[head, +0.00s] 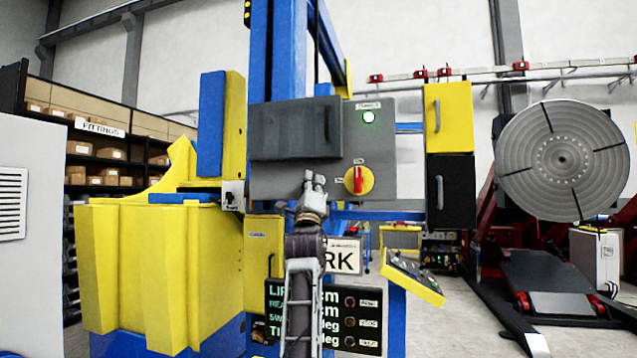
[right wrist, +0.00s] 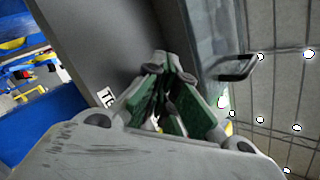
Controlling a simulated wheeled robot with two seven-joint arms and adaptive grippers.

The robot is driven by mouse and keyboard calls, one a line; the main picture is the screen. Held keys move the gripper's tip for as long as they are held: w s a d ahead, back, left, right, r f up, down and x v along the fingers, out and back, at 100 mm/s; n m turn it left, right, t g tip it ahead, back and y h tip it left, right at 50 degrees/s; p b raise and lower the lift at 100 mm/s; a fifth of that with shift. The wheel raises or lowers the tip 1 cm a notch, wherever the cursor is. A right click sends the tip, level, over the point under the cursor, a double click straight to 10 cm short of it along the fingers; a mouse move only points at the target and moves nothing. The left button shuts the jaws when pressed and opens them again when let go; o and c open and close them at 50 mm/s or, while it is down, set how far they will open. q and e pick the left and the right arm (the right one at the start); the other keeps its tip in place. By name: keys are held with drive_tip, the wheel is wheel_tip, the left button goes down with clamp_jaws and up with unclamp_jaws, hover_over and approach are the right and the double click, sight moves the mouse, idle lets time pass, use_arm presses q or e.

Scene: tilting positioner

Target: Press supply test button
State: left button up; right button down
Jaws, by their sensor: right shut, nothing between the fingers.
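A grey switch box (head: 384,150) on the blue column carries a lit green-white lamp (head: 369,117) and a red-and-yellow rotary switch (head: 358,180). A dark cover (head: 290,130) with a handle fills its upper left. My right gripper (head: 315,180) is shut and empty, in front of the box's lower part, below the cover and left of the rotary switch. In the right wrist view its green-padded fingers (right wrist: 166,68) are together near the grey face. A white label (right wrist: 106,97) reading "TE" is partly hidden by the gripper. I cannot make out the test button or any contact.
A display panel (head: 275,300) with several buttons is below, partly behind my right arm. A tilted control desk (head: 412,277) stands to its right. Yellow and black boxes (head: 449,118) flank the switch box. A round grey positioner plate (head: 562,160) is at right.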

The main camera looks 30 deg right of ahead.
drive_tip(key=shift+s+a, duration=0.1)
idle(0.5)
drive_tip(key=shift+s+a+f+b, duration=0.1)
drive_tip(key=shift+s+a+b, duration=0.3)
drive_tip(key=shift+a, duration=0.1)
idle(0.3)
drive_tip(key=s+a+b, duration=0.2)
drive_tip(key=s+a, duration=0.1)
drive_tip(key=a, duration=0.1)
drive_tip(key=shift+s, duration=0.15)
idle(0.5)
drive_tip(key=shift+d, duration=0.1)
idle(0.7)
